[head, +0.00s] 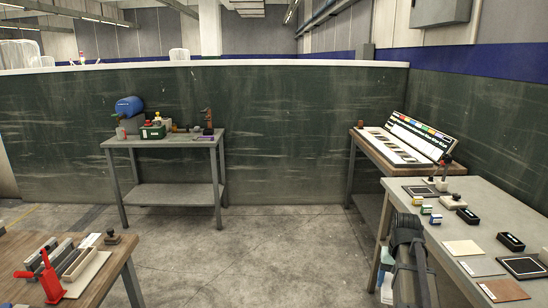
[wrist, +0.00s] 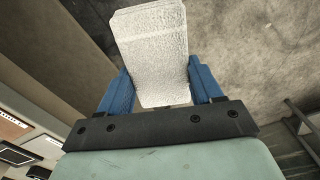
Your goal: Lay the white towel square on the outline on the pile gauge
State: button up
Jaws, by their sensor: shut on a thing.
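My gripper (wrist: 160,92) is shut on the white towel square (wrist: 152,50), a pale, rough-textured piece held between its blue fingers. The towel sticks out past the fingertips, with bare floor behind it in the wrist view. In the head view my dark arm hangs beside the left edge of the right-hand table; the fingers and towel are not clear there. I cannot tell for sure which thing is the pile gauge. Dark-framed plates lie on that table, one near the front (head: 525,267) and one farther back (head: 420,190); no outline can be made out.
The grey right-hand table (head: 450,215) also bears a cream square (head: 462,247), a brown square (head: 503,290), black trays (head: 511,242) and small boxes. A sample board (head: 420,138) stands behind it. A back table (head: 165,141) and a wooden bench (head: 30,250) stand left. Floor between is clear.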

jog(key=w+a+n, duration=0.3)
jog(key=a+n, duration=0.1)
jog(key=a, duration=1.6)
jog(key=s+f, duration=0.7)
jog(key=f, duration=0.2)
jog(key=shift+s+f, duration=0.25)
jog(key=shift+a, duration=0.1)
jog(key=w+d+r+n, duration=0.35)
jog(key=w+d, duration=0.35)
jog(key=d, duration=0.5)
jog(key=n, duration=1.4)
send_near(519, 277)
jog(key=shift+s+f, duration=0.1)
jog(key=shift+f, duration=3)
